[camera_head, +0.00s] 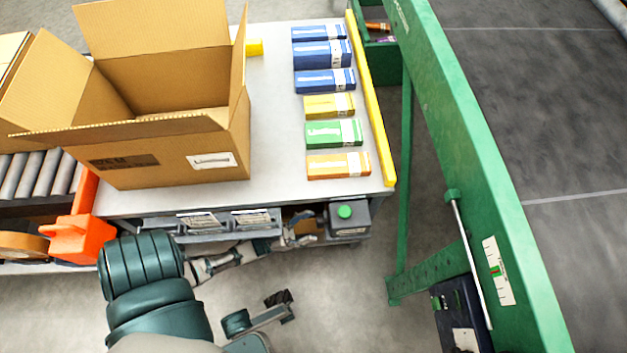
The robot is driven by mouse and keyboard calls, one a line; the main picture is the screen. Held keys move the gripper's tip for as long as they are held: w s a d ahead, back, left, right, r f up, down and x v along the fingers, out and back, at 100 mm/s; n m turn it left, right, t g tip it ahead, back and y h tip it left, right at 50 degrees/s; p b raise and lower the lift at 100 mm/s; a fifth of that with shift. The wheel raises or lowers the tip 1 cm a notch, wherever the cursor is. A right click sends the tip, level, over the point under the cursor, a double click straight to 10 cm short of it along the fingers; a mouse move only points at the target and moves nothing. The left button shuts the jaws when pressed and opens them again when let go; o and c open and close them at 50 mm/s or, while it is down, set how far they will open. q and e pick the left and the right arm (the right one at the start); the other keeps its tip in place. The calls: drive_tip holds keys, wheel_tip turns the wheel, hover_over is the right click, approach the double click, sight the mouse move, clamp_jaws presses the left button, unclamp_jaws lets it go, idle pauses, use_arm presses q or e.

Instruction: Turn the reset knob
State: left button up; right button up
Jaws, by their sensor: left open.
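A round green knob (345,211) sits on top of a small dark grey box (349,226) under the front right corner of the white table. No label on it can be read, so I cannot confirm it is the reset knob. My left arm comes in from the lower left, and my left gripper (302,234) is open just left of the box, below the table edge. It appears apart from the knob, with nothing seen between its fingers.
An open cardboard box (165,165) and several coloured cartons (338,167) stand on the white table (275,185). A yellow rail (370,100) runs along its right edge. A green machine frame (480,150) stands to the right. Grey floor shows between frame and table.

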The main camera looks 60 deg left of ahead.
sight(322, 221)
use_arm(q)
drive_tip(key=shift+x, duration=1.45)
